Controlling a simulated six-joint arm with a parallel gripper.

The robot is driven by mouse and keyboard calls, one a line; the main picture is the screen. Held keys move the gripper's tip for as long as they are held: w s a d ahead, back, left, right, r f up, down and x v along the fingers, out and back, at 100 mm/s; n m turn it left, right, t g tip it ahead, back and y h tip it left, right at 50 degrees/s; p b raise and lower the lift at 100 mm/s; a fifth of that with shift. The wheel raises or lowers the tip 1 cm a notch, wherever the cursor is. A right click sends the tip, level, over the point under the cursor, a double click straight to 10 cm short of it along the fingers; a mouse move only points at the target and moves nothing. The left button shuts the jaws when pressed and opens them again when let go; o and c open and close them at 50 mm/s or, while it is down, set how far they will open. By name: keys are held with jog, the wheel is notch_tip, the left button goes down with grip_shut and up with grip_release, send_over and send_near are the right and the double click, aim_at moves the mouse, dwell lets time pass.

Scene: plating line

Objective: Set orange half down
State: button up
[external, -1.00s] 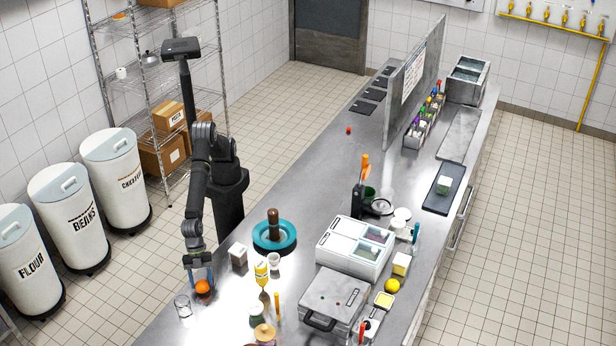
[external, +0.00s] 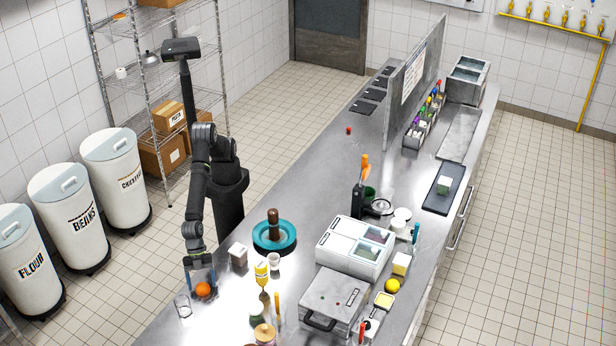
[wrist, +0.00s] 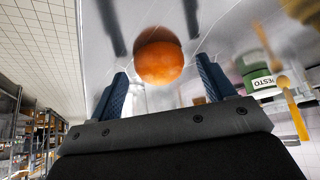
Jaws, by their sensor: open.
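The orange half (external: 203,289) rests on the steel counter near its left edge in the external view. In the wrist view the orange (wrist: 159,62) lies just beyond my fingertips, its rounded skin toward the camera. My gripper (external: 202,284) points down at it, with blue fingers spread to either side. In the wrist view my gripper (wrist: 162,82) is open, and a gap shows between the orange and each finger. The orange's cut face is not visible.
A clear glass (external: 183,306) stands close on the left. A white-and-brown carton (external: 238,255), a yellow bottle (external: 262,273) and a teal bowl (external: 274,248) stand to the right. A pesto jar (wrist: 258,78) shows in the wrist view.

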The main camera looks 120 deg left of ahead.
jog(key=v, duration=1.1)
jog(key=shift+a+r, duration=0.2)
jog(key=shift+r, duration=0.05)
jog(key=shift+s, duration=0.15)
jog(key=x, duration=1.2)
jog(key=shift+f, duration=0.25)
notch_tip(320, 180, up, 2)
jog(key=shift+r, duration=0.7)
jog(key=shift+f, duration=0.1)
